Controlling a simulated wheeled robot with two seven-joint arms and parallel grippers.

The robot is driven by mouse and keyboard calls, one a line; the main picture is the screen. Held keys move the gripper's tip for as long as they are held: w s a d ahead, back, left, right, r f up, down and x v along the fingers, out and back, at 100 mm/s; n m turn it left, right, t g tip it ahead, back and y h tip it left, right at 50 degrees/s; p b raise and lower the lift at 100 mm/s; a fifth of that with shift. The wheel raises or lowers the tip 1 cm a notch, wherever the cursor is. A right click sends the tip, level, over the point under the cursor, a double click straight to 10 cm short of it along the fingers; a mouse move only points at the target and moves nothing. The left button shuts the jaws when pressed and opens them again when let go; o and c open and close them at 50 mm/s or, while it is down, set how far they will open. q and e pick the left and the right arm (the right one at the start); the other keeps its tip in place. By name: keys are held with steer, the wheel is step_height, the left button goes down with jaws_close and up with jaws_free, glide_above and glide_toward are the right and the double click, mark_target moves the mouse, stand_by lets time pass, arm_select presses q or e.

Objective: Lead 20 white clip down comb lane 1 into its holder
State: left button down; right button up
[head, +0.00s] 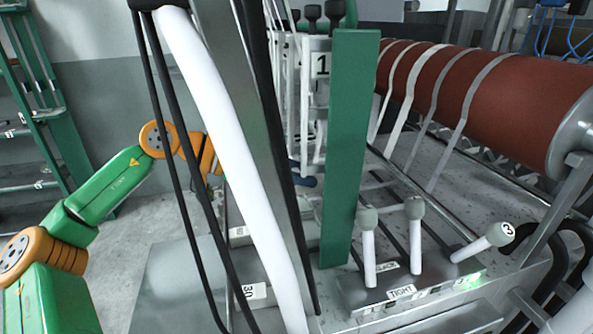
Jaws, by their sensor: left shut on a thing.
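My left arm comes in from the left and bends at its orange joints. My left gripper (217,166) is mostly hidden behind the white tube and dark posts in front. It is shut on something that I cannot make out. A number 1 plate (320,65) is on a white frame (306,110) behind the posts, partly covered by the green upright. I cannot pick out the white clip of lead 20, the comb lane or the holder. My right gripper is not in view.
A thick white tube (225,140) and a green upright (349,150) cross the foreground. Several grey straps run over a red roller (490,95) at right. Levers with grey knobs (413,208) stand on a panel marked TIGHT. A plate marked 30 (256,291) sits low in front.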

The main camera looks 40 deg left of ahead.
arm_select(q)
step_height(320, 180, down, 10)
steer(key=b, duration=0.8)
steer(key=shift+w+a+f, duration=0.1)
steer(key=shift+a+f, duration=0.05)
steer(key=shift+f, duration=0.1)
steer(key=shift+c, duration=1.7)
jaws_free()
steer(key=b+v, duration=0.2)
steer(key=v, duration=0.1)
steer(key=shift+a+f+b, duration=0.15)
steer(key=shift+f+b, duration=0.15)
steer(key=shift+b, duration=0.05)
steer(key=v, duration=0.4)
steer(key=shift+r+b, duration=0.35)
steer(key=shift+b, duration=0.05)
